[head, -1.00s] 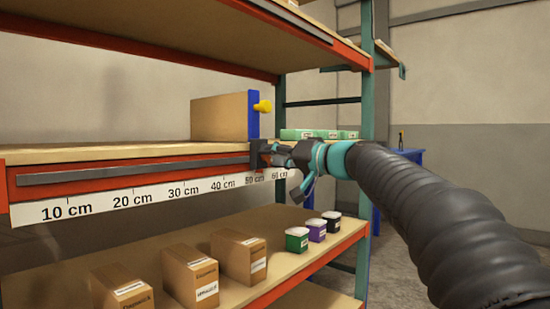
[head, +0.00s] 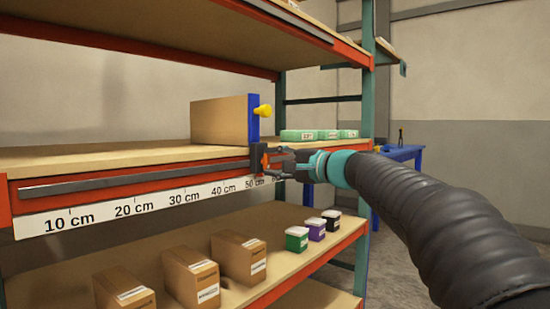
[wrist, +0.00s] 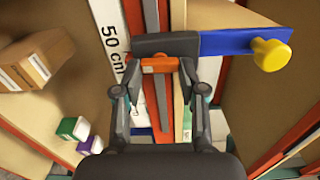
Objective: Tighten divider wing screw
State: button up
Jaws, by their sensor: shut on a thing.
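The divider (head: 219,121) is a tan panel with a blue upright edge (head: 253,118) and a yellow knob (head: 264,111). It stands upright on the middle shelf near the 50 cm mark. A dark clamp (head: 257,159) sits at its foot on the shelf's front rail. The orange wing screw (wrist: 159,66) is on the clamp's front, and also shows in the head view (head: 266,160). My gripper (wrist: 160,74) is shut on the wing screw, one finger on each side. The screw's shaft is hidden.
A white centimetre scale (head: 105,210) runs along the rail. Brown boxes (head: 238,257) and small green, purple and black tubs (head: 316,229) stand on the shelf below. Green boxes (head: 298,135) lie right of the divider. A blue table (head: 405,152) stands behind.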

jog(key=shift+d+f+m+p, duration=0.15)
jog(key=shift+m+p, duration=0.7)
jog(key=shift+m, duration=0.85)
jog(key=shift+a+f+m+p, duration=0.1)
jog(key=shift+m+p, duration=0.75)
jog(key=shift+m, duration=0.85)
jog(key=o, duration=1.1)
jog(key=shift+d, duration=0.15)
jog(key=shift+c, duration=0.2)
jog(key=shift+o, duration=0.5)
jog(key=v, duration=1.2)
